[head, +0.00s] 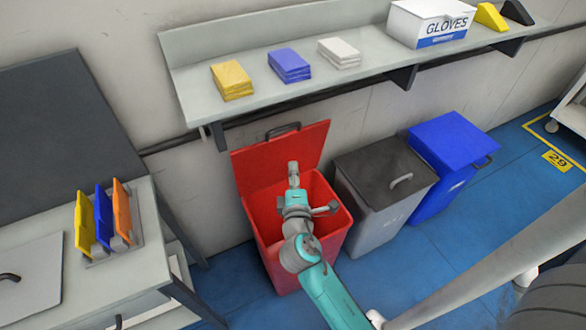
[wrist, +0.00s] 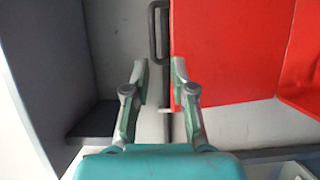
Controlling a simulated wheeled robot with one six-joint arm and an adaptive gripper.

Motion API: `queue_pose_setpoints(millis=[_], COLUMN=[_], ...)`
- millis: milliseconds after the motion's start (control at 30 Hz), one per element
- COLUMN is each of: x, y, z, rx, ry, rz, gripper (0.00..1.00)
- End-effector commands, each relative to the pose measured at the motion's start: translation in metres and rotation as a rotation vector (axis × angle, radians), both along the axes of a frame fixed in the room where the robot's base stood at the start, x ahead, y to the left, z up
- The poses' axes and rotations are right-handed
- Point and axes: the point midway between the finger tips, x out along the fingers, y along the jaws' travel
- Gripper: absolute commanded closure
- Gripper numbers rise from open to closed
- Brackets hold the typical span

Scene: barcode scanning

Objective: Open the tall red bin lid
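The tall red bin (head: 262,240) stands at the left end of the row of bins. Its red lid (head: 290,150) is raised and stands up at the wall side, and the bin mouth is uncovered. The dark lid handle (head: 283,130) is at the lid's top edge. My gripper (head: 293,168) is over the bin mouth, in front of the lid. In the wrist view my gripper (wrist: 159,68) is open, with a gap between its fingers. The handle (wrist: 155,35) shows beyond the fingertips beside the red lid (wrist: 215,55). I cannot tell whether a finger touches the lid.
A grey bin (head: 375,225) with a dark lid and a blue bin (head: 440,190) stand to the right, both closed. A shelf (head: 200,95) with folded cloths and a glove box (head: 430,25) runs above. A table (head: 100,295) is at the left.

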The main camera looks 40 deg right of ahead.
Motion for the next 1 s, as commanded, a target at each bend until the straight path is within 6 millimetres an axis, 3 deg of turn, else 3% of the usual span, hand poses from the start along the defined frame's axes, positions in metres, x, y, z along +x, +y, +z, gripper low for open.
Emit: queue_pose_setpoints(millis=[433, 567, 767, 1000], x=[0.000, -0.008, -0.051, -0.124], y=[0.000, 0.007, 0.042, 0.093], z=[0.000, -0.010, -0.049, -0.082], rx=[0.001, 0.032, 0.210, 0.510], ry=[0.001, 0.002, -0.004, -0.036], rz=[0.001, 0.027, 0.149, 0.291], gripper=[0.75, 0.75, 0.75, 0.75])
